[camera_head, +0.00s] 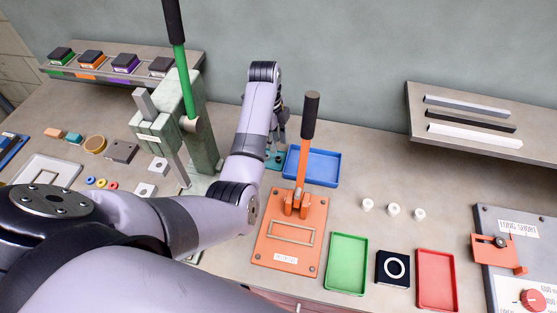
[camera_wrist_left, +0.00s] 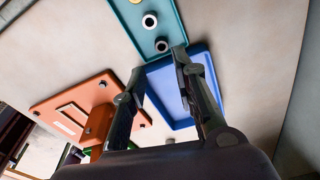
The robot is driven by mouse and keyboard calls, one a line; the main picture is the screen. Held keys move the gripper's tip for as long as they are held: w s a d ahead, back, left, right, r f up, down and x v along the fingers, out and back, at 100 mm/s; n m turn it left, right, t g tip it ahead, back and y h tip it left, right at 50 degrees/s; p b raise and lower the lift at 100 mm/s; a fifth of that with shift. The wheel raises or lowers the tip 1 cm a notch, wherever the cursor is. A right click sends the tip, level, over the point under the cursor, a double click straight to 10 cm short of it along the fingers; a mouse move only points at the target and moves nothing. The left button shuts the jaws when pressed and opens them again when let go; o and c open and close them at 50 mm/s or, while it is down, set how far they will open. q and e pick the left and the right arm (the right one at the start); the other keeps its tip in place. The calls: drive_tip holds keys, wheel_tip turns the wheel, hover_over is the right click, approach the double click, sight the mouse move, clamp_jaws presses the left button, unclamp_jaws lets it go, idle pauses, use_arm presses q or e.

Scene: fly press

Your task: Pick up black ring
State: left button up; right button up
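Two small dark rings with pale centres, an upper one (camera_wrist_left: 150,21) and a lower one (camera_wrist_left: 161,45), sit on a teal tray (camera_wrist_left: 120,22) in the left wrist view. I cannot tell for sure which is the black ring. The teal tray shows only in part in the head view (camera_head: 272,161), behind my arm. My left gripper (camera_wrist_left: 160,62) is open and empty, with its fingers apart near the tray's end and the blue tray (camera_wrist_left: 158,80). In the head view my left gripper (camera_head: 279,137) hangs above the teal tray. My right gripper is in neither view.
A green-handled press (camera_head: 203,140) stands left of my left forearm. An orange lever press (camera_head: 270,238) stands in front of the blue tray. Small white cylinders (camera_head: 393,210), a green tray (camera_head: 347,262) and a red tray (camera_head: 436,280) lie to the right.

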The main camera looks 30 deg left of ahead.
sight(278, 159)
use_arm(q)
drive_tip(key=shift+d+f, duration=0.15)
drive_tip(key=shift+f, duration=0.65)
drive_tip(key=shift+f+p, duration=0.5)
drive_tip(key=shift+f, duration=0.05)
wheel_tip(278, 159, down, 3)
drive_tip(key=shift+w+f+p, duration=0.15)
drive_tip(key=shift+f+p, duration=0.05)
drive_tip(key=shift+p, duration=0.4)
drive_tip(key=shift+f, duration=0.35)
drive_tip(key=shift+d+f, duration=0.1)
drive_tip(key=shift+f, duration=0.1)
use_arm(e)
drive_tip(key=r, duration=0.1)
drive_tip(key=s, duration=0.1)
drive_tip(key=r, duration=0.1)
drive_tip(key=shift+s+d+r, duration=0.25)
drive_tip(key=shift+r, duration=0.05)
use_arm(q)
drive_tip(key=shift+c, duration=0.5)
drive_tip(key=shift+f, duration=0.1)
drive_tip(key=c, duration=0.4)
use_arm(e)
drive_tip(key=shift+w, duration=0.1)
